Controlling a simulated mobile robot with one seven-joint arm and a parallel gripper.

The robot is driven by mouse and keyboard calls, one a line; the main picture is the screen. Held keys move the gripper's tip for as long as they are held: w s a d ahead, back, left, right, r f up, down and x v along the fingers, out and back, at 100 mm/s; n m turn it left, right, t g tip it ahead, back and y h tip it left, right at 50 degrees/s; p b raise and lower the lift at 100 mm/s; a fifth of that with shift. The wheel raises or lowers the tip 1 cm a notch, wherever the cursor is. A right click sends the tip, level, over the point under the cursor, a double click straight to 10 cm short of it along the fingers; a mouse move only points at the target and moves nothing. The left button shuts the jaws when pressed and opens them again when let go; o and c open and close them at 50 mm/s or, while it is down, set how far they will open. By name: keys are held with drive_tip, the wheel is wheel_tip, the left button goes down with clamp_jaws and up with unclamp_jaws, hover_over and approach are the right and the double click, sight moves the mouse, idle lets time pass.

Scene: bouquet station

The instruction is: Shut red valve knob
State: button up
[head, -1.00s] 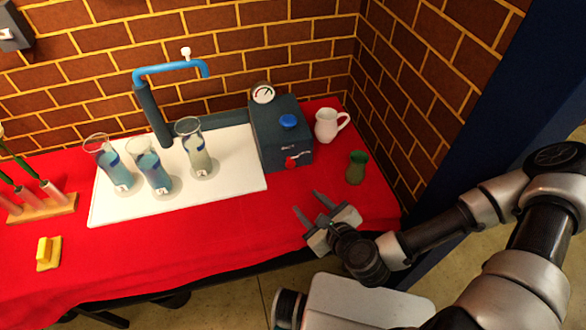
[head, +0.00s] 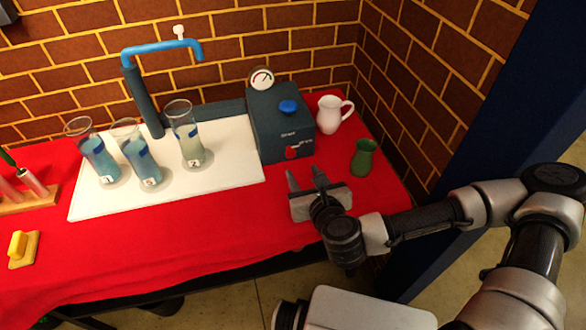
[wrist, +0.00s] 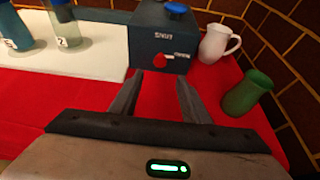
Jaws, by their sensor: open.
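The red valve knob (head: 291,153) is on the front face of a dark blue-grey box (head: 268,142), low and towards its right side. In the wrist view the red knob (wrist: 160,61) has white lettering above it and to its right. My gripper (head: 305,174) is open and empty, just in front of the box and apart from the knob. In the wrist view my gripper's two fingers (wrist: 156,92) point at the box, with the knob beyond and between them.
A blue knob (head: 288,107) and a gauge (head: 262,78) top the box. A white pitcher (head: 329,115) and green vase (head: 364,158) stand to its right. Glass cylinders (head: 138,157) stand on the white board (head: 225,179) to its left. Red cloth in front is clear.

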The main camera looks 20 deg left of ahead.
sight(292, 155)
drive_tip(key=b+x, duration=0.4)
drive_tip(key=x, duration=0.7)
drive_tip(key=shift+w, duration=0.15)
drive_tip(key=c, duration=1)
